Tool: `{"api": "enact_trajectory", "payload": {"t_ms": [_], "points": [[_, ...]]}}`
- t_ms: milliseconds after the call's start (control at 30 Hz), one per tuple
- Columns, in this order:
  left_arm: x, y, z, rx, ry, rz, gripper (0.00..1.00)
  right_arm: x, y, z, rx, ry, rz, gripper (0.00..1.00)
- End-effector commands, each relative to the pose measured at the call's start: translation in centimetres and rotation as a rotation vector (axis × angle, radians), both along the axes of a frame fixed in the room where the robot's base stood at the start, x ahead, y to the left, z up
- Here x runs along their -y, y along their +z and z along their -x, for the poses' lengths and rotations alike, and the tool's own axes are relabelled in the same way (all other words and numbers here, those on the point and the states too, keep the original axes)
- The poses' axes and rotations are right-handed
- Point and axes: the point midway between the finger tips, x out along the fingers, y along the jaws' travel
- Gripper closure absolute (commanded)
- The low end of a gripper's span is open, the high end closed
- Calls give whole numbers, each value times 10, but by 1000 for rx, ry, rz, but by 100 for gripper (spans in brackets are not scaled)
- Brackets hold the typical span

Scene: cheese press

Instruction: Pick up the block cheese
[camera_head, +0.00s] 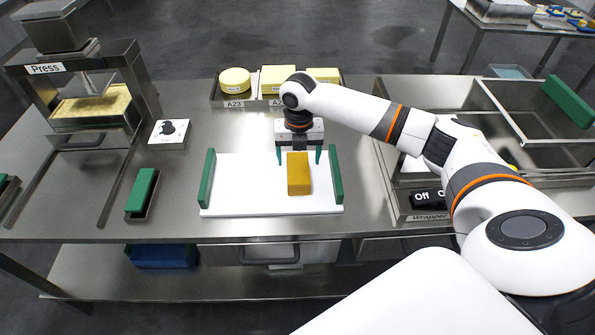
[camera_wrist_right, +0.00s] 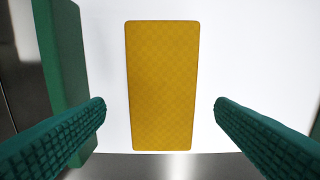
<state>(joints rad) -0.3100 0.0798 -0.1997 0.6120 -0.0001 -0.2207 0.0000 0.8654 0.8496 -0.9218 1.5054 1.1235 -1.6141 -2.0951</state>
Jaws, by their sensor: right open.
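The block cheese (camera_head: 299,176) is an orange-yellow rectangular block lying on a white board (camera_head: 235,187) on the steel table. My right gripper (camera_head: 299,156) is above the far end of the block in the head view, with its green fingers spread on either side. In the right wrist view the block (camera_wrist_right: 160,88) lies lengthwise between the two open green fingers (camera_wrist_right: 160,112), with a gap on each side and no contact. My left gripper is not in view.
Green bars (camera_head: 206,178) and (camera_head: 336,176) stand along the board's two sides. A press (camera_head: 92,103) stands at the left, with a dial box (camera_head: 169,132) near it. Cheeses (camera_head: 234,80) sit in a tray behind. A wrapper station (camera_head: 428,200) is at the right.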

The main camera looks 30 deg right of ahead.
Motion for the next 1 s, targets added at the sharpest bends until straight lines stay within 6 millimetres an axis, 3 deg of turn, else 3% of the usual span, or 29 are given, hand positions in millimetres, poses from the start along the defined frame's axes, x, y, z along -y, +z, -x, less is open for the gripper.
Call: {"api": "enact_trajectory", "payload": {"t_ms": [300, 600, 933, 1000], "points": [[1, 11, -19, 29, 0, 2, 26, -6, -43, 6, -4, -1, 1, 22], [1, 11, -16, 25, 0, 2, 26, -6, -48, 5, -1, 1, 1, 22], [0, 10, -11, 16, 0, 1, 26, -6, -48, 5, -1, 0, 1, 76], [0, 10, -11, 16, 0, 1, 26, -6, -47, 5, 1, 0, 1, 80]]}}
